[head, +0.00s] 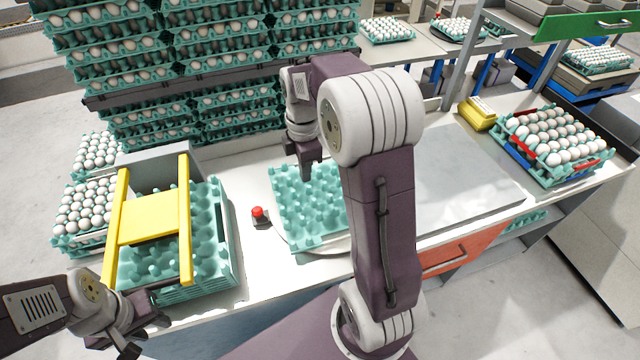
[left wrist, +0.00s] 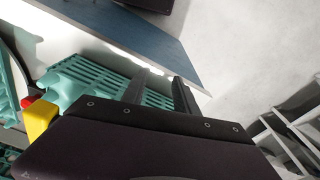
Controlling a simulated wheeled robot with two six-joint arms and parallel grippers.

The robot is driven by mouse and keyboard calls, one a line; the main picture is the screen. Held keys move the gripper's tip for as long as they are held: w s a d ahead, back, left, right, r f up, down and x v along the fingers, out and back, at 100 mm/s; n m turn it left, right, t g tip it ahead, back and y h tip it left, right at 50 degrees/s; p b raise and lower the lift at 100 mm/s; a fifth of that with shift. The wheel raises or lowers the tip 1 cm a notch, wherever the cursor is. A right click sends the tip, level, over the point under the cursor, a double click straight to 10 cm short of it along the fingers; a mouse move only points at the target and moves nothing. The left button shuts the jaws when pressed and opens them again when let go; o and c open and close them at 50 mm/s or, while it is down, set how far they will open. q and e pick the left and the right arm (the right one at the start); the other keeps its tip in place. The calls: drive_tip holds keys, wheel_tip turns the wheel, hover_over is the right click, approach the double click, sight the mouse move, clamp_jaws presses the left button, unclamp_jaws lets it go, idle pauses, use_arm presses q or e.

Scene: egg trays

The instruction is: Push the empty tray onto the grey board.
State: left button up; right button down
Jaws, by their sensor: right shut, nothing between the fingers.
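The empty teal tray (head: 292,222) lies on a round white plate (head: 338,249) in the middle of the table, its right part hidden behind my right arm. The flat grey board (head: 465,190) lies to the right of it, partly hidden by the same arm. My right gripper (head: 311,174) points down, shut and empty, over the tray's far part; I cannot tell whether it touches the tray. My left gripper (head: 146,335) is low at the front left, beside the stack of empty trays. Its fingers are apart and empty in the left wrist view (left wrist: 160,92).
A stack of empty teal trays (head: 222,235) stands under a yellow frame (head: 150,219) at left. A red button (head: 258,212) sits left of the plate. Beyond the board are a yellow box (head: 478,115) and a full egg tray (head: 520,157). Stacked egg trays stand behind.

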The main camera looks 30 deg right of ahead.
drive_tip(key=f, duration=0.2)
drive_tip(key=b, duration=0.1)
hover_over(324, 206)
drive_tip(key=w+a, duration=0.1)
drive_tip(key=a, duration=0.3)
drive_tip(key=shift+m, duration=0.3)
wheel_tip(324, 206, down, 9)
drive_tip(key=shift+f, duration=0.1)
drive_tip(key=d, duration=0.3)
drive_tip(key=shift+s+d+f, duration=0.1)
drive_tip(key=shift+s+d, duration=0.05)
drive_tip(key=shift+s, duration=0.2)
drive_tip(key=shift+s+d, duration=0.15)
drive_tip(key=shift+d, duration=0.2)
use_arm(q)
drive_tip(key=shift+s+a+f, duration=0.1)
drive_tip(key=shift+a+f, duration=0.25)
drive_tip(key=shift+f, duration=0.15)
